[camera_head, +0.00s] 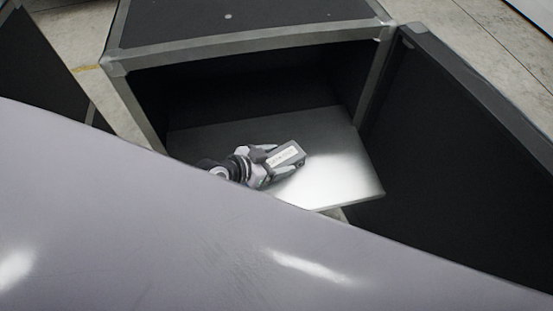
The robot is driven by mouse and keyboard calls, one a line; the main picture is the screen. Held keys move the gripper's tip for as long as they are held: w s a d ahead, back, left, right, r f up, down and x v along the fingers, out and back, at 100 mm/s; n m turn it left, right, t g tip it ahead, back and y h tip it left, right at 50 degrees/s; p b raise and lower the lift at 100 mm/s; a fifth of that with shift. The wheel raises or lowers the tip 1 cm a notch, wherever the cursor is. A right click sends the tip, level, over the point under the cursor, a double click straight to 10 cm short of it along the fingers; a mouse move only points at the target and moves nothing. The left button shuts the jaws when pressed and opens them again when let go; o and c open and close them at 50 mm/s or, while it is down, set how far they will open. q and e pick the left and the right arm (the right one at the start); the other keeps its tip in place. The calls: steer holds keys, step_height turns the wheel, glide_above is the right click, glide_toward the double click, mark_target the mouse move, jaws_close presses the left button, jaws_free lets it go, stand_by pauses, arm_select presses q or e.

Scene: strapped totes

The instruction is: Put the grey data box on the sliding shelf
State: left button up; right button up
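The grey data box (289,154), a small block with a white label, is over the sliding shelf (345,178). The shelf is a bright metal plate pulled out of the open black case. My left gripper (283,161) has its fingers on both sides of the box and appears shut on it. I cannot tell whether the box touches the shelf or hangs just above it. My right gripper is not in view.
The black case (245,43) has grey metal edges, and its open door (455,150) stands at the right. Another dark panel (35,70) is at the far left. A large pale surface fills the foreground and hides the shelf's near left part. Bare shelf lies right of the box.

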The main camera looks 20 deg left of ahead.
arm_select(q)
steer(key=o, duration=0.3)
steer(key=shift+r, duration=0.15)
steer(key=p+v, duration=0.2)
steer(key=v, duration=1)
